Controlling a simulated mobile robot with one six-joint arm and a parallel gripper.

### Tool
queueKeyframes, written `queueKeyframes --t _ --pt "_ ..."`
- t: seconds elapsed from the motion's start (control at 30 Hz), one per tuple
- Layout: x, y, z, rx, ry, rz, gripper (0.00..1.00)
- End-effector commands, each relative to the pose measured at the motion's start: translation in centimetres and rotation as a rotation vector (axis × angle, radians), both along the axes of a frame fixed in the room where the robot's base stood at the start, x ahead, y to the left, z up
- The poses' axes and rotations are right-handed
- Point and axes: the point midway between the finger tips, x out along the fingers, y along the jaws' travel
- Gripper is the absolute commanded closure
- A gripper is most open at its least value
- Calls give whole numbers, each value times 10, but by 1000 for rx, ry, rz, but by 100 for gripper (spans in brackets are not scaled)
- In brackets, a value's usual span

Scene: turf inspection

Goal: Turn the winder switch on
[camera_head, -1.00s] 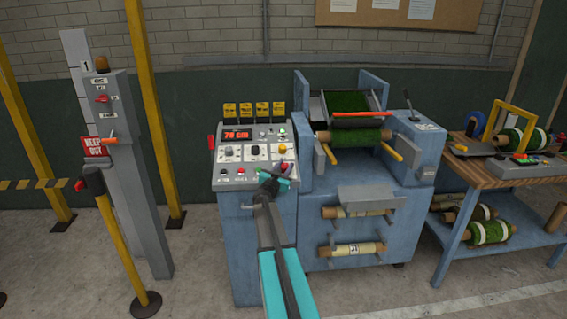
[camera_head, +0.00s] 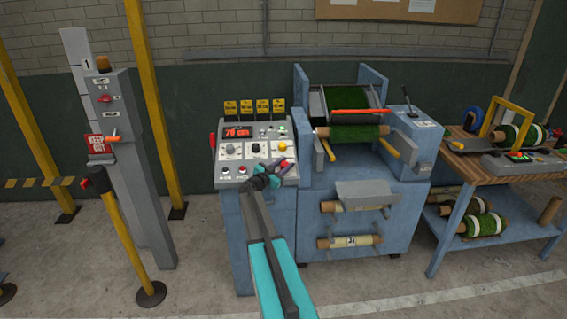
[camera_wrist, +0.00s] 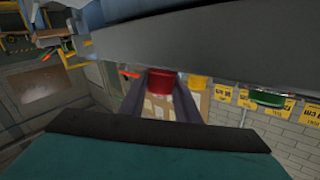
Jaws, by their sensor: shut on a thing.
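The blue control cabinet with its sloped grey panel (camera_head: 222,150) stands at centre left in the head view. My gripper (camera_head: 277,177) is at the panel's lower right, its teal arm coming up from below. A red knob (camera_head: 283,163) shows at its tip. In the wrist view my gripper (camera_wrist: 160,90) has its two dark fingers on either side of a red round knob (camera_wrist: 160,83), shut on it. Labels by this knob cannot be read, so I cannot tell whether it is the winder switch or which way it is set. The fingers partly hide it.
The panel also carries a red display (camera_head: 238,132), a yellow knob (camera_head: 283,146) and several buttons. A blue roller machine (camera_head: 345,232) adjoins it on the right. A grey post (camera_head: 141,200) and a yellow stand (camera_head: 124,245) are left. A wooden bench (camera_head: 476,172) is far right.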

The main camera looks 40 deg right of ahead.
Motion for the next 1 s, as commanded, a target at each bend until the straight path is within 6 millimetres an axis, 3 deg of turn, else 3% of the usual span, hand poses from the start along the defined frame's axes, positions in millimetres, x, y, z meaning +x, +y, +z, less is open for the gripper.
queueKeyframes --t 0.4,0.9,0.93,1.0 --pt "4 0 4 29 -27 -114 93" --pt "3 1 3 36 -31 -130 93" --pt "3 1 3 36 -31 -130 66" --pt "2 1 2 36 -31 -131 54"
